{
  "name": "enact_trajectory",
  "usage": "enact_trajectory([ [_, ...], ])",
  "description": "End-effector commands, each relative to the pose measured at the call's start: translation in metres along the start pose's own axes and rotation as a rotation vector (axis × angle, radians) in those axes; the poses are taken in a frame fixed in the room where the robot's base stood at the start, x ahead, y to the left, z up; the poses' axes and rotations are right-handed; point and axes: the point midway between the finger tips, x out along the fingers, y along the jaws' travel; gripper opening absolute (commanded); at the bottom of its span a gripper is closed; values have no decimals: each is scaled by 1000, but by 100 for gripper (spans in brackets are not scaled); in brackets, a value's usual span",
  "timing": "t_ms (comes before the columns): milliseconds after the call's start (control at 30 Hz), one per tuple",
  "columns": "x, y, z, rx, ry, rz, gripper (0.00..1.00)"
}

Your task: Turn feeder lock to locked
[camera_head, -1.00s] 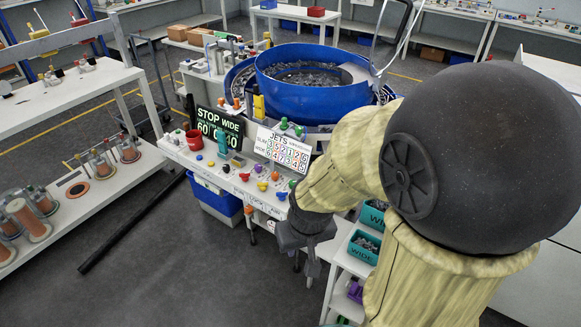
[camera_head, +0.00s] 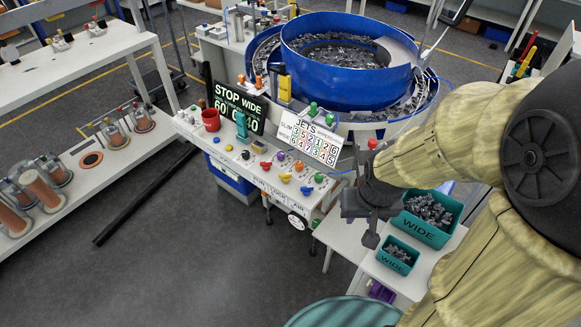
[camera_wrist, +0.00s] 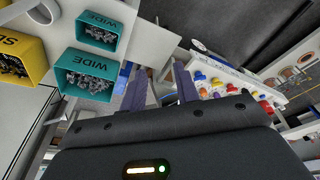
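The feeder panel (camera_head: 232,168) is a white bench edge with a row of coloured knobs in front of the blue bowl feeder (camera_head: 335,75). Its front edge carries small labels, one reading LOCK (camera_head: 272,191). A yellow knob (camera_head: 285,178) and a red knob (camera_head: 265,164) sit near that label. Which of them is the lock, and its setting, I cannot tell. My gripper (camera_head: 368,232) hangs right of the panel, apart from the knobs. The wrist view shows its two fingers (camera_wrist: 159,75) spread with nothing between them, and the knobs (camera_wrist: 225,85) to the right.
Teal WIDE bins (camera_head: 425,222) of dark parts stand on a white side table close to my gripper. A JETS sign (camera_head: 310,138) and a STOP WIDE display (camera_head: 237,112) rise behind the knobs. A red cup (camera_head: 211,120) stands at left. The floor (camera_head: 220,270) in front is clear.

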Motion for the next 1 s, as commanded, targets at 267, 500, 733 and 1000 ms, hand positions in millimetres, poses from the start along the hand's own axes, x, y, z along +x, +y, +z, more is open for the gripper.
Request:
enact_trajectory([
  [267, 2, -4, -11, -74, -22, 1, 31],
  [500, 17, -30, -61, -449, -125, -32, 31],
  [733, 42, -68, -115, -873, -191, -145, 31],
  [1000, 61, -104, -178, -1270, -147, -324, 31],
])
